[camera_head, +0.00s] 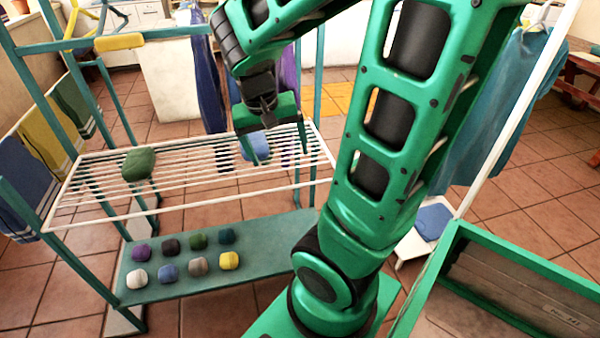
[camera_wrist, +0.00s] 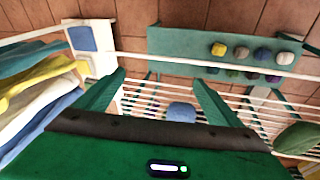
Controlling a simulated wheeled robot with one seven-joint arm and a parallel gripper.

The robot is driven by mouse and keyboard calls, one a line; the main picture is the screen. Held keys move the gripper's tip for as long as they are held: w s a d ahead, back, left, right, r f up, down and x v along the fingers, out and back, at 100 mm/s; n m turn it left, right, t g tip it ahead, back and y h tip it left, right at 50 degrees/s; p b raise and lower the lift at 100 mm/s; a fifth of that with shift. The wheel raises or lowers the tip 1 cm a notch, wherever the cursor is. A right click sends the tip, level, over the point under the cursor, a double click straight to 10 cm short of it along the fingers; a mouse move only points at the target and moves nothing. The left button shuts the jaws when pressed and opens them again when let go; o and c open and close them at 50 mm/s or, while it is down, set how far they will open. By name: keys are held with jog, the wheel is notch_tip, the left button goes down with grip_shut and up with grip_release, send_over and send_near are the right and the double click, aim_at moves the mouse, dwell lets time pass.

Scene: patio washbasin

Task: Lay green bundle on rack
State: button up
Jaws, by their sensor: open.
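The green bundle (camera_head: 139,164) lies on the left part of the white wire rack (camera_head: 188,206). It also shows at the right edge of the wrist view (camera_wrist: 297,138), partly cut off. My gripper (camera_head: 278,146) is over the right part of the rack, pointing down, its fingers apart and nothing held between them. In the wrist view the two green fingers (camera_wrist: 157,92) stand wide apart. A light blue bundle (camera_head: 255,146) appears on the rack behind the fingers. It also shows between the fingers in the wrist view (camera_wrist: 181,112), farther off than their tips.
A teal lower shelf (camera_head: 265,248) holds several small coloured bundles in two rows. Towels hang at the left (camera_head: 45,135). A green-rimmed crate (camera_head: 450,250) stands at the lower right, near a white stool with a blue pad (camera_head: 433,220). The rack's middle is clear.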

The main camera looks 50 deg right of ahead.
jog(key=s+a+r+n+y, duration=0.1)
jog(key=s+a+n+y, duration=0.1)
jog(key=s, duration=0.9)
jog(key=shift+s+a+r+y, duration=0.2)
jog(key=shift+a+y, duration=0.5)
jog(key=shift+a, duration=0.5)
jog(key=shift+w+f, duration=0.2)
jog(key=shift+w, duration=0.4)
